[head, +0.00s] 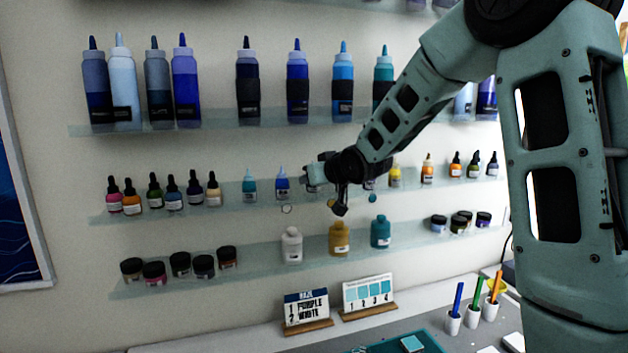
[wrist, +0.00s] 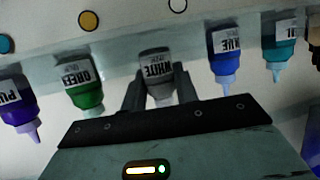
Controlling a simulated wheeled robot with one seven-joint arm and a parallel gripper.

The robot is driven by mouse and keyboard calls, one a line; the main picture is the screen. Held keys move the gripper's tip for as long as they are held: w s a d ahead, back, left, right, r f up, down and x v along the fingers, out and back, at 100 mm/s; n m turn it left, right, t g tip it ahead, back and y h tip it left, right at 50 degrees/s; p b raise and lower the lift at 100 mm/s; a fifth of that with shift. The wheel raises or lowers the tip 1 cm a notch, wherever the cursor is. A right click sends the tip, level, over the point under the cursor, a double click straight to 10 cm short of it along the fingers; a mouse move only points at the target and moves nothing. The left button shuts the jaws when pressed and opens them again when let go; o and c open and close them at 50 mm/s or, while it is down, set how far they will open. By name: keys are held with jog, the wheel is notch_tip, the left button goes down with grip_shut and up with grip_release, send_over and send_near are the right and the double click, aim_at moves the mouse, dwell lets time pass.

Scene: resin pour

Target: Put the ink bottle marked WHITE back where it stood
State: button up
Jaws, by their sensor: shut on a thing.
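The ink bottle marked WHITE (wrist: 157,66) is grey-white and sits between the fingers of my gripper (wrist: 160,88) in the wrist view, which shows the shelf upside down. My gripper is shut on it. Its base lines up with the neighbouring bases at the shelf edge; I cannot tell whether it touches the shelf. The GREEN bottle (wrist: 81,85) and the BLUE bottle (wrist: 223,55) stand on either side of it, apart from the fingers. In the head view my gripper (head: 312,174) is at the middle shelf, just right of the blue bottle (head: 282,184); the WHITE bottle is hard to make out there.
A teal bottle (head: 249,187) stands further left on the middle shelf (head: 232,203). A purple bottle (wrist: 20,108) stands beyond the green one. Larger white (head: 291,247), yellow (head: 339,239) and teal (head: 380,232) bottles stand on the shelf below.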

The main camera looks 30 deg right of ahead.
jog(key=shift+f, duration=0.3)
jog(key=shift+f, duration=0.15)
jog(key=o, duration=0.9)
jog(key=shift+o, duration=0.2)
